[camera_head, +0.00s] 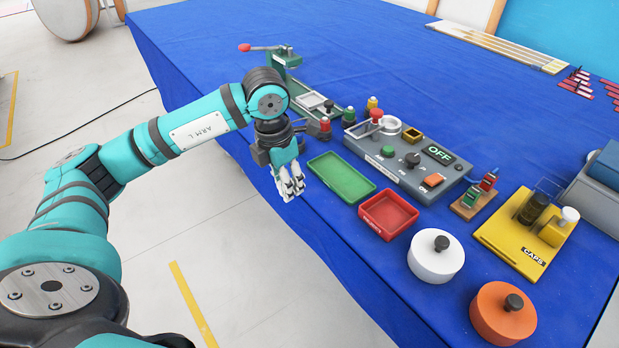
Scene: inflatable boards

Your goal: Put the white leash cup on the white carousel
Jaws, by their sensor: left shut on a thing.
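The white carousel (425,265) is a round white drum with a black knob on top, near the front edge of the blue table. My left gripper (291,188) points down at the table's front edge, left of the green tray and well left of the carousel. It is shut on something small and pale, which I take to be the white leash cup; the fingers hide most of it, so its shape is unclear. My right gripper is not in view.
An orange carousel (488,322) is at the front right, beside a yellow CAPS stand (497,237). The table's back middle is clear.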

